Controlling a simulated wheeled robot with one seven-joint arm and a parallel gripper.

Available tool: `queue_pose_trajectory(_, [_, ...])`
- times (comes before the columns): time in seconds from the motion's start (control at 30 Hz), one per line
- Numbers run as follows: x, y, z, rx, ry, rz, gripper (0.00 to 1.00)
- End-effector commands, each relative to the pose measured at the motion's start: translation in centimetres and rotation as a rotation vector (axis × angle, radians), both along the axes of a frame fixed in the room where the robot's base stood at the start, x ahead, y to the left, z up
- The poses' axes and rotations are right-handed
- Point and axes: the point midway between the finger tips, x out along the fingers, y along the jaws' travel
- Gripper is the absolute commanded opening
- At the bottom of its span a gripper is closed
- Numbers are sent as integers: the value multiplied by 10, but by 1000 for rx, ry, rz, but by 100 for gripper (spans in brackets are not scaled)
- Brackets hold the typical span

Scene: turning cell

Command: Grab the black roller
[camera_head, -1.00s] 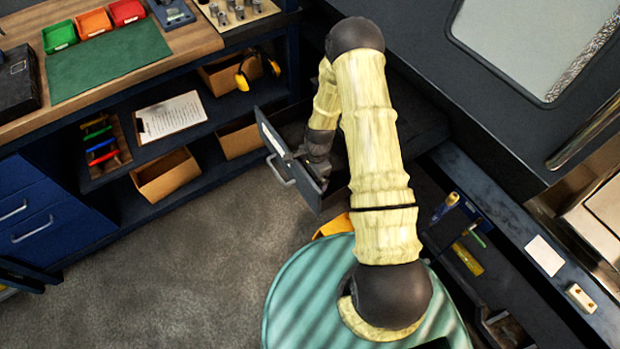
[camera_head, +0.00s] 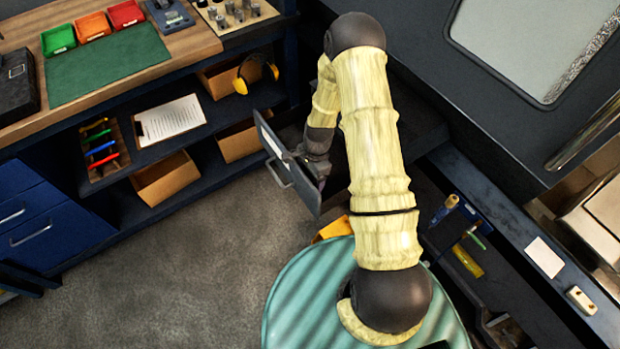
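I cannot make out a black roller in this view. My gripper (camera_head: 317,168) is at the open drawer, just behind the top edge of its grey front panel (camera_head: 289,163). The gripper is dark against a dark drawer, and its fingertips are too small and partly covered to tell whether they are open or shut. The drawer's bar handle (camera_head: 279,174) faces left, toward the open floor. The inside of the drawer is mostly hidden by the front panel, the gripper and my arm.
A workbench with a green mat (camera_head: 108,62) and shelves stands at the left; a clipboard (camera_head: 170,119) and yellow ear defenders (camera_head: 255,73) lie on a shelf. A dark machine with a window (camera_head: 540,40) stands at the right. Grey floor (camera_head: 215,240) is clear in front of the bench.

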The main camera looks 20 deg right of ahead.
Motion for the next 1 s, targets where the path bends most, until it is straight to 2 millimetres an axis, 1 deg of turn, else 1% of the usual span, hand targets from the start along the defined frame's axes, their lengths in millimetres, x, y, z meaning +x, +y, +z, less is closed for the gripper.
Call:
queue_pose_trajectory(0.03, [1,0,9,-1,-5,0,39])
queue_pose_trajectory(0.3, [1,0,55,0,-5,-1,39])
queue_pose_trajectory(0.4, [1,0,69,-1,-5,0,39])
queue_pose_trajectory(0.5, [1,0,77,0,-3,1,39])
queue_pose_trajectory(0.63, [0,0,81,-1,-1,0,39])
queue_pose_trajectory(1.0, [0,0,81,0,-1,0,39])
